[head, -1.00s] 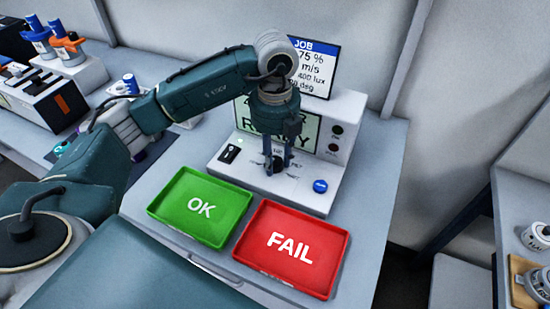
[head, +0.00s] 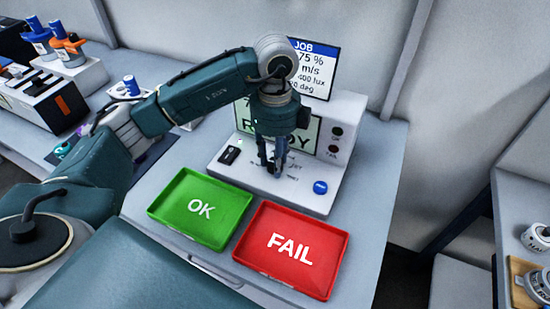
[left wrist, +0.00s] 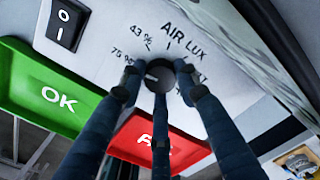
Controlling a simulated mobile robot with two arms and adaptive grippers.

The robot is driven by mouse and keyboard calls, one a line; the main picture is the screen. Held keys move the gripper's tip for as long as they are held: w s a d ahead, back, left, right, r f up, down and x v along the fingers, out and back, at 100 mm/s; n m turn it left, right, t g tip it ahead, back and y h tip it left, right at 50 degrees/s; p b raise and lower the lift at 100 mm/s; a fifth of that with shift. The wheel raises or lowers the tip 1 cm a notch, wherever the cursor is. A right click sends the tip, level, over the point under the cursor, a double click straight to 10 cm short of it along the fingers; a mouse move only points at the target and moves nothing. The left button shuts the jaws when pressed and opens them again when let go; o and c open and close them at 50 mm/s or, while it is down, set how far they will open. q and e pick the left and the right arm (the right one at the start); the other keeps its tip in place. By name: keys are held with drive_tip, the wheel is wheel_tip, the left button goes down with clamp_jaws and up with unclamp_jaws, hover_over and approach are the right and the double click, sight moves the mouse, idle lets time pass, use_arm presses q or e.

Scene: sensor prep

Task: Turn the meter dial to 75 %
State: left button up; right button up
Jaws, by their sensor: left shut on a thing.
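The meter (head: 345,125) is a pale box with a sloped front and a lit screen (head: 302,133) that reads READY, partly covered by my arm. My left gripper (head: 273,166) points down at its front panel, and its fingers hide the dial in the head view. In the left wrist view the dark dial (left wrist: 160,75) sits between the fingertips of my left gripper (left wrist: 161,84), which are closed around it. A pale mark on the dial points left, roughly toward the side of the 75 % label (left wrist: 123,57). Labels for 43 %, AIR and LUX also show. My right gripper is not in view.
A black rocker switch (head: 230,155) and a blue button (head: 320,187) flank the dial. A green OK tray (head: 168,208) and a red FAIL tray (head: 325,285) lie in front. A JOB card (head: 318,70) showing 75 % stands behind the meter.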

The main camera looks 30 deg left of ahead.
use_arm(q)
drive_tip(key=shift+w+r, duration=0.1)
drive_tip(key=shift+w, duration=0.05)
idle(0.3)
drive_tip(key=o, duration=1.1)
drive_tip(key=shift+o, duration=0.2)
wheel_tip(320, 180, up, 12)
